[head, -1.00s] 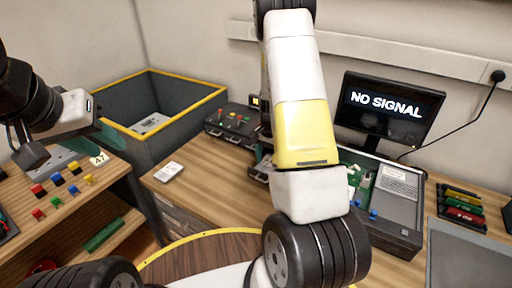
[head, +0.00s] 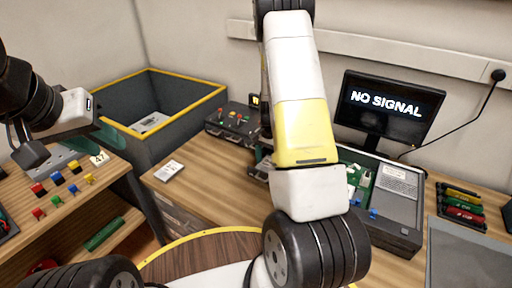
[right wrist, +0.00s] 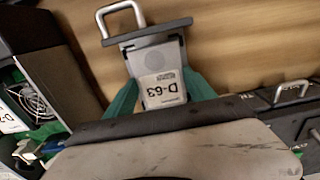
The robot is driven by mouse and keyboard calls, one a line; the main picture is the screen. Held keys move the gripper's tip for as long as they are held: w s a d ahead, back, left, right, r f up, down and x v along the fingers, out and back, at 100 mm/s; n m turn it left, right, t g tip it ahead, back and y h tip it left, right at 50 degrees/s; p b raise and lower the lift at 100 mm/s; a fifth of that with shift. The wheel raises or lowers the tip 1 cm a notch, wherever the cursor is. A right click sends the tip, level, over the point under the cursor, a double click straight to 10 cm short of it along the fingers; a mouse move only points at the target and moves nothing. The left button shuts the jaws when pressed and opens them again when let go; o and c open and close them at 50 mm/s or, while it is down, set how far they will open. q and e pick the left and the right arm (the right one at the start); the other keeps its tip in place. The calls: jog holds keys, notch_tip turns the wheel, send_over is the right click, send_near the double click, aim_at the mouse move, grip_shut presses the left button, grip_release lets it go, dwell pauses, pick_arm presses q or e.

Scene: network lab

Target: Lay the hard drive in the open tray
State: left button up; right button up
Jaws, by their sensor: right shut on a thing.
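The hard drive (right wrist: 162,88) is a light grey block with a white label reading D-63. In the right wrist view the teal fingers of my right gripper (right wrist: 160,95) are shut on it, one on each side. Just beyond it is the dark front bar of the open tray (right wrist: 148,33), with a metal loop handle (right wrist: 121,14). The drive overlaps the tray in this view; I cannot tell whether it touches the tray floor. In the head view my right arm hides the drive and gripper. My left gripper (head: 107,138) is over the left shelf; its jaw opening is unclear.
A computer case (head: 398,215) with its inside exposed stands right of my right arm; its fan (right wrist: 30,98) shows at left in the wrist view. Another handle (right wrist: 293,91) is at right there. A yellow-rimmed bin (head: 180,120) stands back left. The desk front (head: 205,190) is mostly clear.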

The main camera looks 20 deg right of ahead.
jog(key=o, duration=1.7)
jog(key=shift+o, duration=1.1)
jog(key=shift+r, duration=0.1)
jog(key=shift+r, duration=3.9)
